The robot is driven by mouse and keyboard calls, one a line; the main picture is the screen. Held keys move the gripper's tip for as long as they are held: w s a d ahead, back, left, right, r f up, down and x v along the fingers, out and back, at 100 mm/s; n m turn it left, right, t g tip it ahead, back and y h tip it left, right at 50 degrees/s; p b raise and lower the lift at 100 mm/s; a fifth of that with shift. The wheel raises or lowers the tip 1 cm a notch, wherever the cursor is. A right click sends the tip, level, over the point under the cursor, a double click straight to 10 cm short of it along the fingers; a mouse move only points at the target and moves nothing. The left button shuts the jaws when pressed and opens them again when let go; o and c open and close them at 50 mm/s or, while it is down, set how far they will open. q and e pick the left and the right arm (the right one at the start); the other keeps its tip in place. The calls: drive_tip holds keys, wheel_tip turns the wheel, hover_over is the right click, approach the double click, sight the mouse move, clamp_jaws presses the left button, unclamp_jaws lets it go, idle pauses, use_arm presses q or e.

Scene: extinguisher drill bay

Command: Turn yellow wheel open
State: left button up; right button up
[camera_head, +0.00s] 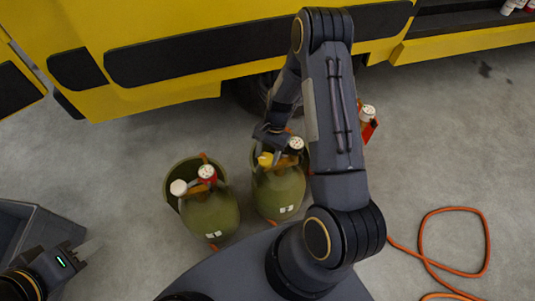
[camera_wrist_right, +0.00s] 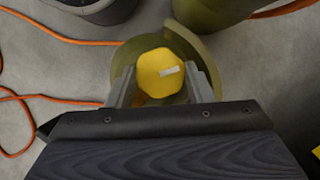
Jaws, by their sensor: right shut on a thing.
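The yellow wheel (camera_head: 265,160) sits on top of a green cylinder (camera_head: 278,195) in the head view, beside a black-rimmed cap (camera_head: 295,145). My right gripper (camera_head: 270,140) comes down over this cylinder's top. In the right wrist view, the yellow wheel (camera_wrist_right: 158,72), with a pale mark on its face, lies between the two grey fingers of my right gripper (camera_wrist_right: 163,86), shut on its sides. My left gripper (camera_head: 86,247) is low at the left in the head view, away from the cylinders; its finger gap is not clear.
A third top (camera_head: 368,112) shows behind my right arm. A grey bin (camera_head: 35,235) is at left; an orange hose (camera_head: 455,211) lies on open floor at right.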

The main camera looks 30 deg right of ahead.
drive_tip(key=n, duration=0.2)
drive_tip(key=n+g+h, duration=0.1)
drive_tip(key=n, duration=0.2)
drive_tip(key=shift+w+a+n+g+h+b, duration=0.1)
drive_tip(key=shift+w+n+g+h+b, duration=0.1)
drive_tip(key=shift+n+g+h+b, duration=0.1)
drive_tip(key=n+h, duration=0.1)
drive_tip(key=n, duration=0.4)
drive_tip(key=shift+a+g+h+b, duration=0.2)
drive_tip(key=shift+g+h+b, duration=0.1)
drive_tip(key=shift+h, duration=0.1)
drive_tip(key=n+h, duration=0.1)
drive_tip(key=n, duration=0.2)
drive_tip(key=n+h, duration=0.1)
drive_tip(key=n, duration=0.1)
drive_tip(key=shift+a+n, duration=0.15)
drive_tip(key=shift+n, duration=0.25)
drive_tip(key=n+h, duration=0.1)
drive_tip(key=n, duration=0.1)
drive_tip(key=n+t, duration=0.1)
drive_tip(key=n, duration=0.2)
drive_tip(key=shift+s+a+t+h+b, duration=0.1)
drive_tip(key=shift+s+t+h+b, duration=0.05)
drive_tip(key=shift+t+h+b, duration=0.2)
drive_tip(key=shift+n, duration=0.3)
drive_tip(key=o, duration=1)
drive_tip(key=shift+c, duration=0.2)
